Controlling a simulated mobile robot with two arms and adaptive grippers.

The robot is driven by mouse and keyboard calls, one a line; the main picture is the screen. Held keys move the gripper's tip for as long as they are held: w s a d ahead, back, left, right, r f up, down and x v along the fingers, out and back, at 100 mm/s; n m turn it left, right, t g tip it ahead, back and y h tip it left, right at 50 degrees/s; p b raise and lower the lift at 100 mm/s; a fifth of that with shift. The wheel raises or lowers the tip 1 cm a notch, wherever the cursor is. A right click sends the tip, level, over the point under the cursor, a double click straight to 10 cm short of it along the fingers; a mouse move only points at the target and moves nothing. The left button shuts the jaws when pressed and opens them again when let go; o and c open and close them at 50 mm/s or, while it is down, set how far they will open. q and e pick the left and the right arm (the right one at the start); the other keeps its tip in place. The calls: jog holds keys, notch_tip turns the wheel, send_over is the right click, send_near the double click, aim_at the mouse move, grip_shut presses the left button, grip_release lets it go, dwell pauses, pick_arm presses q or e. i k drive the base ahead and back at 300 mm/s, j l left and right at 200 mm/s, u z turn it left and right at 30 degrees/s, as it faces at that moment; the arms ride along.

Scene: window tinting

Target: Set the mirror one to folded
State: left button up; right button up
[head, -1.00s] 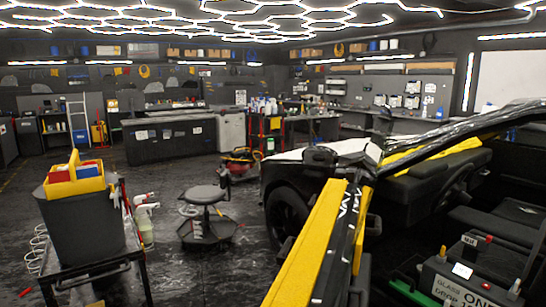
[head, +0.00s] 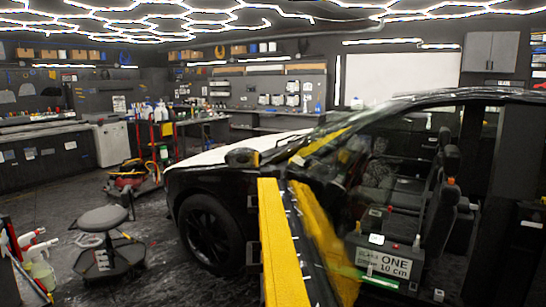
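A black car stands with its front toward the left. Its dark side mirror (head: 242,157), with a small orange-yellow patch, sits near the base of the windshield, beyond the near door's top edge. It is small in view, and I cannot tell whether it is folded or out. A control box (head: 385,262) inside the near door area reads "GLASS DROP ONE 10 cm" and has a small lit screen and red and green buttons. Neither of my grippers is in view.
A yellow strip (head: 280,245) runs along the door edge close in front. A round black stool (head: 104,218) stands left of the front wheel (head: 208,232). Spray bottles (head: 40,262) are at lower left. A red cart (head: 155,150) stands behind. Floor between stool and wheel is clear.

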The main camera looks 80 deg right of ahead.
aim_at(243, 158)
jog(key=i+l+z, duration=0.2)
jog(key=z, duration=0.2)
jog(key=i+z, duration=1.2)
jog(key=i+j+z, duration=0.2)
jog(key=z, duration=0.2)
